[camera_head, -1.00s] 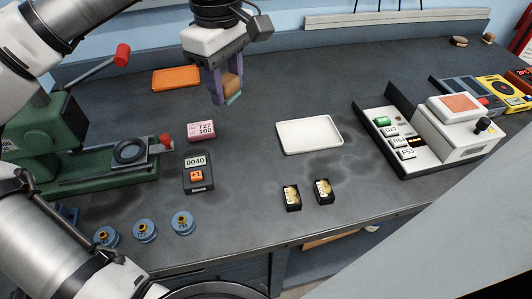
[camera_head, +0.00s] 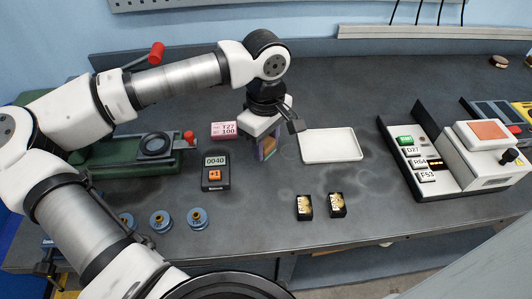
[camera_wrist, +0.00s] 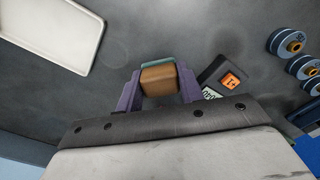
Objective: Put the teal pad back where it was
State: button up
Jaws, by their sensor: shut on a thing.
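My gripper (camera_head: 266,147) is shut on the teal pad, a brown block with a teal face, and holds it over the bench near the white tray's left side. In the head view my fingers mostly hide the pad. In the wrist view the pad's brown body (camera_wrist: 158,79) sits between my purple fingers (camera_wrist: 158,88), with a teal edge along its far side. I cannot tell whether it touches the bench.
The white tray (camera_head: 332,157) is right of my gripper. The counter box with display (camera_head: 215,184) and pink T27 box (camera_head: 224,130) are to its left. Two small black-and-gold blocks (camera_head: 304,214) lie in front. Blue spools (camera_head: 161,221) stand front left; a slotted device (camera_head: 397,138) is at right.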

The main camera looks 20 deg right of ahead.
aim_at(266, 167)
jog(key=shift+f+p, duration=0.35)
jog(key=shift+f, duration=2.15)
jog(key=shift+f, duration=0.2)
jog(key=o, duration=0.9)
jog(key=shift+r, duration=0.1)
jog(key=shift+o, duration=0.2)
notch_tip(266, 167, up, 12)
jog(key=shift+r+b, duration=0.15)
jog(key=shift+b, duration=0.75)
